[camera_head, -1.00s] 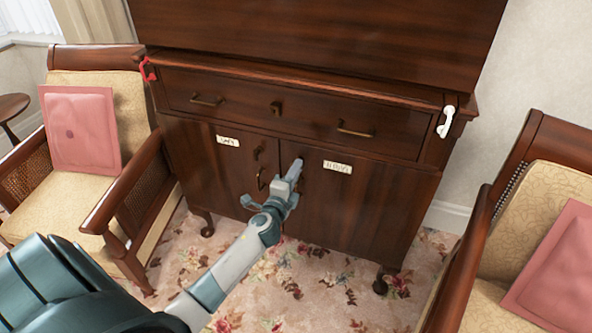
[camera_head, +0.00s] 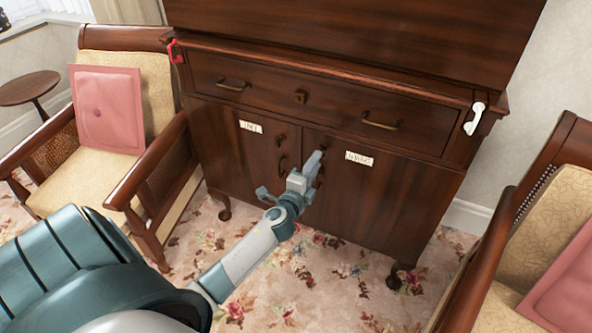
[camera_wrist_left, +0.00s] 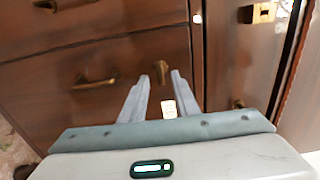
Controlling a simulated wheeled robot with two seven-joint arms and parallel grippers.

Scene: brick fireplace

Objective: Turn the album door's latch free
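The dark wooden cabinet (camera_head: 350,205) has two lower doors with pale labels, too small to read surely. My left gripper (camera_head: 312,165) is at the right-hand door's inner edge, left of that door's label (camera_head: 359,158). In the left wrist view, its two fingers (camera_wrist_left: 160,76) stand apart with a gap. A small dark latch-like piece (camera_wrist_left: 162,70) shows between the fingertips; contact cannot be told. In the head view the gripper hides this spot. The left-hand door's small latch (camera_head: 281,140) and handle (camera_head: 283,165) are visible. My right gripper is out of view.
A drawer with brass handles (camera_head: 381,121) is above the doors. A red item (camera_head: 175,52) and a white handset-like item (camera_head: 474,118) are at the cabinet's sides. Armchairs with pink cushions (camera_head: 107,108) flank the cabinet. Flowered carpet (camera_head: 340,285) is in front.

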